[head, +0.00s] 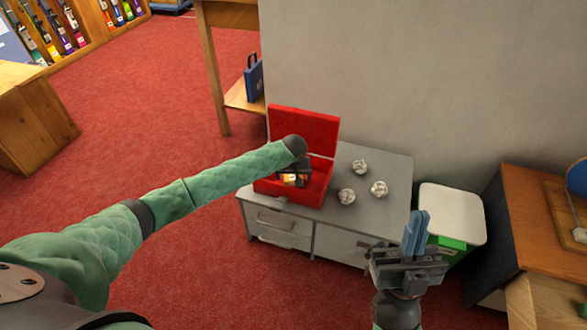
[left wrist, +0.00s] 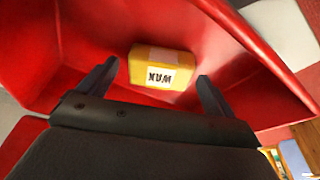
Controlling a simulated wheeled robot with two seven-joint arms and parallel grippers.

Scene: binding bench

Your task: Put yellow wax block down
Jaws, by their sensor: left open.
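The yellow wax block (left wrist: 160,68), with a white label on it, lies on the floor of the open red box in the left wrist view. It also shows small in the head view (head: 293,179), partly hidden by my left gripper. The red box (head: 318,127) stands on the grey cabinet with its lid up. My left gripper (left wrist: 157,85) is open, with one finger on each side of the block and apart from it. My right gripper (head: 415,232) points up at the lower right, away from the box. Blue upright parts show at its tip; whether it is open is unclear.
Several crumpled white paper balls (head: 347,196) lie on the grey cabinet (head: 375,221), right of the box. A white-lidded green bin (head: 453,211) stands right of the cabinet. A wooden desk (head: 545,235) is at the far right. The wall (head: 430,80) rises behind the cabinet.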

